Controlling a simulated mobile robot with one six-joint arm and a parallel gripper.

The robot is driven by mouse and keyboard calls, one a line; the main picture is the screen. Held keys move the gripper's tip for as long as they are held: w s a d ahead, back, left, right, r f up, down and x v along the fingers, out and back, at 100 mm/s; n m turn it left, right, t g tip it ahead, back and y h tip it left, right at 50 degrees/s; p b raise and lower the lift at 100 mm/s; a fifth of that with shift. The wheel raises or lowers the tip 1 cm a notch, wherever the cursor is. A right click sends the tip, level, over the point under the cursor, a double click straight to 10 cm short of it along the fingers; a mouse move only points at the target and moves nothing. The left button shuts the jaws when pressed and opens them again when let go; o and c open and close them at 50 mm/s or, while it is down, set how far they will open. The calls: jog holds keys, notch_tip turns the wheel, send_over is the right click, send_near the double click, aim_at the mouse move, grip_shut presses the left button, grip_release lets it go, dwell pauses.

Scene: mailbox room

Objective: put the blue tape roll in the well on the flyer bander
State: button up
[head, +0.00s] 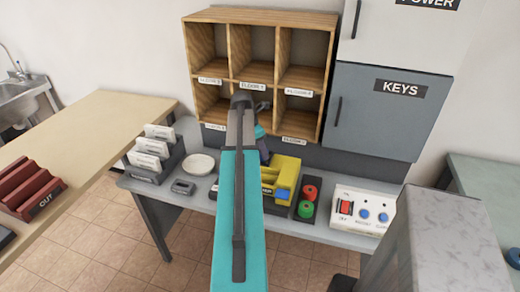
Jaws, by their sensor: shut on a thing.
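The yellow flyer bander (289,168) stands on the grey counter, partly covered by my arm. A blue patch (283,193) shows at its front right; I cannot tell whether it is a part of the bander or the tape roll. No blue roll stands in the dark holder (304,217) to the right, where a red roll (311,191) and a green roll (305,209) sit. My gripper (263,154) is mostly hidden behind my teal arm, at the bander's back left. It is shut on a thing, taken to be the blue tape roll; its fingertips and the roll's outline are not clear.
Wooden pigeonholes (255,85) and a grey key cabinet (377,115) hang above the counter. A white control box (361,210) stands right of the holder. A white dish (199,164), a small grey device (183,187) and a letter rack (155,160) stand left.

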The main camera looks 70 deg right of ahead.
jog(key=o, duration=1.1)
jog(key=shift+r+p, duration=2.8)
jog(key=shift+r, duration=0.7)
